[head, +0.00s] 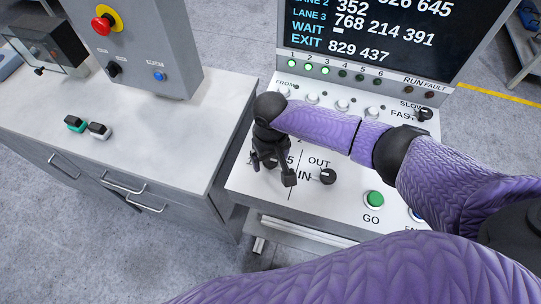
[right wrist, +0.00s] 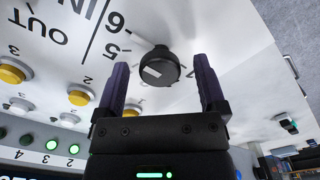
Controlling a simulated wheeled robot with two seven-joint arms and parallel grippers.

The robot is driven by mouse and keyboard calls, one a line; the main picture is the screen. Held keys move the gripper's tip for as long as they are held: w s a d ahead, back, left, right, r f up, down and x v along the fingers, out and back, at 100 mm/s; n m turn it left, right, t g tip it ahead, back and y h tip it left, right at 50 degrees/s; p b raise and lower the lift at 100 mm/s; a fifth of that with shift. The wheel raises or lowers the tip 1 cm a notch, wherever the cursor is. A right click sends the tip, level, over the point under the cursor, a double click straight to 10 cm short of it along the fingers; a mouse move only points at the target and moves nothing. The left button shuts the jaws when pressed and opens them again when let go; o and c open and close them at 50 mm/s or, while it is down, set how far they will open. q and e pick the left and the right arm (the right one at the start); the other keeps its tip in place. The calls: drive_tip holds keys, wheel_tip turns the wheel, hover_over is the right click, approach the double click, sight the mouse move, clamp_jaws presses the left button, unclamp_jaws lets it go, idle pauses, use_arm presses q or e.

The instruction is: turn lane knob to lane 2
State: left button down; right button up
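The lane knob (right wrist: 159,67) is a round black knob with a white mark on the white panel. In the right wrist view it sits between the two fingertips of my right gripper (right wrist: 162,72), which is open with a gap visible on each side of the knob. The labels 5 and 6 show to its left; I cannot tell which number the mark points to. In the head view my right gripper (head: 273,165) hangs over the panel's left part and hides the knob and most of its numbers. My left gripper is not in view.
The IN/OUT knob (head: 327,176) stands right of my right gripper. A green GO button (head: 374,199), a SLOW/FAST knob (head: 424,114) and a row of buttons (head: 342,105) share the panel. Above is a text screen (head: 375,32). A grey cabinet (head: 130,130) stands left.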

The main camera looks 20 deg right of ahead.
drive_tip(key=shift+w, duration=0.1)
drive_tip(key=shift+c, duration=1.1)
clamp_jaws()
